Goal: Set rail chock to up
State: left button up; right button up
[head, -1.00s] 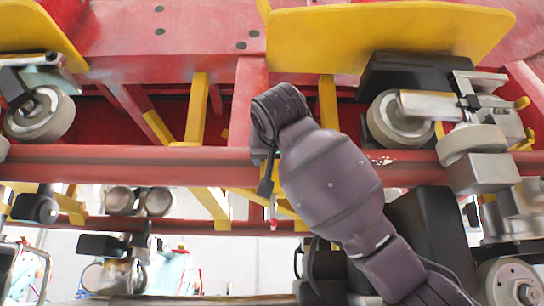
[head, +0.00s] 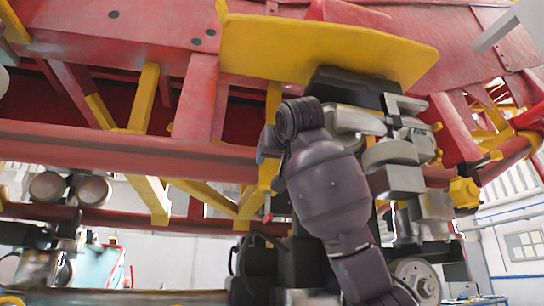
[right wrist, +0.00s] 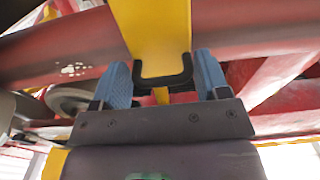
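No part in view is labelled, so I cannot tell for sure which is the rail chock. In the right wrist view a black U-shaped piece (right wrist: 163,81) sits at the end of a yellow bar (right wrist: 157,30). My right gripper (right wrist: 162,68) has its two blue fingers spread, one on each side of the black piece. Whether they touch it I cannot tell. In the head view my right gripper (head: 268,145) is at the red rail, mostly hidden behind my purple wrist. A yellow post (head: 272,103) shows just above it. My left gripper is not in view.
A red rail (head: 120,150) crosses the head view, with yellow struts (head: 146,95) behind it. A yellow plate (head: 320,50) hangs above my wrist. Grey wheels and brackets (head: 398,180) crowd the right side. White walls show below and at right.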

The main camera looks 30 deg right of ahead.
jog(key=shift+s+d, duration=0.1)
jog(key=shift+d, duration=0.05)
dwell(0.4)
jog(key=shift+s, duration=0.1)
jog(key=b+v, duration=0.2)
jog(key=v, duration=0.8)
jog(key=shift+s+b, duration=0.3)
